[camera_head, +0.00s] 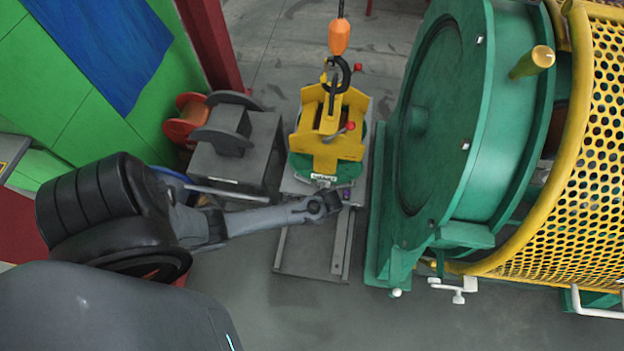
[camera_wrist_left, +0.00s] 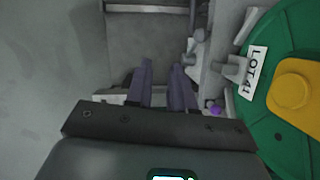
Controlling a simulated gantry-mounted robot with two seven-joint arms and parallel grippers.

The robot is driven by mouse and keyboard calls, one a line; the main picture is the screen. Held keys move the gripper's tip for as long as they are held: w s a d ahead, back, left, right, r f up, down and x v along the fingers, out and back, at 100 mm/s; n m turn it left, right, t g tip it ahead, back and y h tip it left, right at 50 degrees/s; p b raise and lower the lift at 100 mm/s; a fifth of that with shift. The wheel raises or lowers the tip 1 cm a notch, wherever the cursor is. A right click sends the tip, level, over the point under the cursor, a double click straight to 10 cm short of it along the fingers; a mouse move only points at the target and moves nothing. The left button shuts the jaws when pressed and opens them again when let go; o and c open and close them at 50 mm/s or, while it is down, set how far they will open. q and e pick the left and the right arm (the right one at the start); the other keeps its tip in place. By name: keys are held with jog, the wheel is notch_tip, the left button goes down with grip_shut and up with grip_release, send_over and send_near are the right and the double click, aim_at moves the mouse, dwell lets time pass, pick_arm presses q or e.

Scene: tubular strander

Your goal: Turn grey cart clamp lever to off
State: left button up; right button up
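The grey cart (camera_head: 290,184) stands in the middle of the head view, carrying a green reel (camera_wrist_left: 262,124) labelled LOT41 with a yellow block (camera_head: 325,135) on top. Grey lever-like fittings (camera_wrist_left: 198,45) and (camera_wrist_left: 236,70) sit on the cart's edge by the reel in the left wrist view; I cannot tell which is the clamp lever or its setting. A small purple knob (camera_wrist_left: 215,108) is close by. My left gripper (camera_head: 333,204) is at the cart's near edge. In the wrist view its fingers (camera_wrist_left: 165,80) are apart and empty, left of the fittings. My right gripper is out of view.
A large green drum machine (camera_head: 460,120) with a yellow perforated guard (camera_head: 580,160) stands close on the right. An orange hook fitting (camera_head: 339,37) hangs above the yellow block. A grey box (camera_head: 235,150) and orange reel (camera_head: 183,125) stand left.

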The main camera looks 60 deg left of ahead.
pick_arm(q)
jog(key=w+a+f+b, duration=0.3)
jog(key=w+f+b, duration=0.1)
jog(key=f+b, duration=0.2)
jog(key=w+a+f+b, duration=0.3)
jog(key=f+b, duration=0.2)
jog(key=f, duration=0.1)
jog(key=shift+y, duration=0.4)
jog(key=b+x, duration=0.6)
jog(key=x, duration=0.4)
jog(key=shift+w+a+f+b, duration=0.1)
jog(key=shift+a+f+b, duration=0.15)
jog(key=shift+f+b, duration=0.15)
grip_shut()
